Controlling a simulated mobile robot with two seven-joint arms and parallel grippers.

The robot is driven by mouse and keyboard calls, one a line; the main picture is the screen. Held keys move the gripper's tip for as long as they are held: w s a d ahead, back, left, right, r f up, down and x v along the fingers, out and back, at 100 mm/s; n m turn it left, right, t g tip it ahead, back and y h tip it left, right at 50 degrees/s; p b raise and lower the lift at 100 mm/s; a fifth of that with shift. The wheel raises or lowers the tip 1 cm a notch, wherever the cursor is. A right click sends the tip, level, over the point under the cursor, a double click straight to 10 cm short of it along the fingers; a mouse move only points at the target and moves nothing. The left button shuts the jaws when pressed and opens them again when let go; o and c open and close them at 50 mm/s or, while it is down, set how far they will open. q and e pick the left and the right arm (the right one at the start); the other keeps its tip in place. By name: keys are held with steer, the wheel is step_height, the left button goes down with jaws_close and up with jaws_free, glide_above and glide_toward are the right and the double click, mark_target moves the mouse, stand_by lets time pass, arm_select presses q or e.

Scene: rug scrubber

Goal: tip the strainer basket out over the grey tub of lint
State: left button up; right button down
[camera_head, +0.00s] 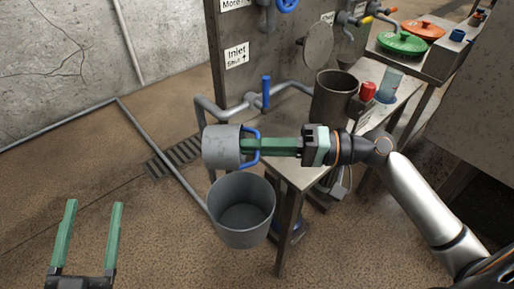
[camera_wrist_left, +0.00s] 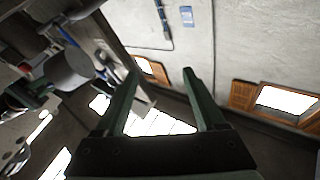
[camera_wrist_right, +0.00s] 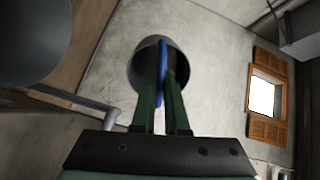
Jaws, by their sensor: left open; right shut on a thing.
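The strainer basket (camera_head: 220,148) is a small grey cylinder with a blue handle (camera_head: 251,147). My right gripper (camera_head: 248,147) is shut on the blue handle, and the basket is held in the air. In the right wrist view the basket (camera_wrist_right: 148,62) shows beyond the fingers, with the blue handle (camera_wrist_right: 163,70) between them. I cannot tell its exact tilt or see what is inside. The grey tub (camera_head: 257,225) is below and slightly right of the basket, its mouth facing up. My left gripper (camera_head: 90,232) is open and empty at the lower left, away from both.
A metal table (camera_head: 292,168) stands right of the tub, bearing a dark metal pot (camera_head: 330,105) and a red-topped item (camera_head: 367,92). A grey machine (camera_head: 265,75) with pipes stands behind. The floor at left is clear except for a drain grate (camera_head: 175,158) and a pipe.

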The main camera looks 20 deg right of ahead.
arm_select(q)
steer(key=s+r+m+t+h+b, duration=0.2)
steer(key=s+r+m+h, duration=0.25)
steer(key=r, duration=0.35)
arm_select(e)
steer(key=shift+f, duration=0.15)
steer(key=f+y+b, duration=0.1)
steer(key=b, duration=0.2)
steer(key=shift+f+t+y, duration=0.1)
steer(key=shift+t+y, duration=0.2)
steer(key=shift+t, duration=0.1)
steer(key=y+b, duration=0.1)
steer(key=b, duration=0.3)
steer(key=t+y+b, duration=0.1)
steer(key=y+b, duration=0.1)
steer(key=b, duration=0.3)
steer(key=shift+f+t, duration=0.3)
steer(key=shift+f, duration=0.1)
steer(key=shift+r+y+b, duration=0.1)
steer(key=shift+y+b, duration=0.2)
steer(key=shift+b, duration=0.25)
arm_select(q)
step_height(320, 180, down, 12)
steer(key=s+d+g+h, duration=0.1)
steer(key=d+h, duration=0.1)
steer(key=h, duration=0.1)
steer(key=shift+d+f+m, duration=0.15)
steer(key=shift+d+m, duration=0.2)
steer(key=shift+m, duration=0.1)
steer(key=shift+s, duration=0.1)
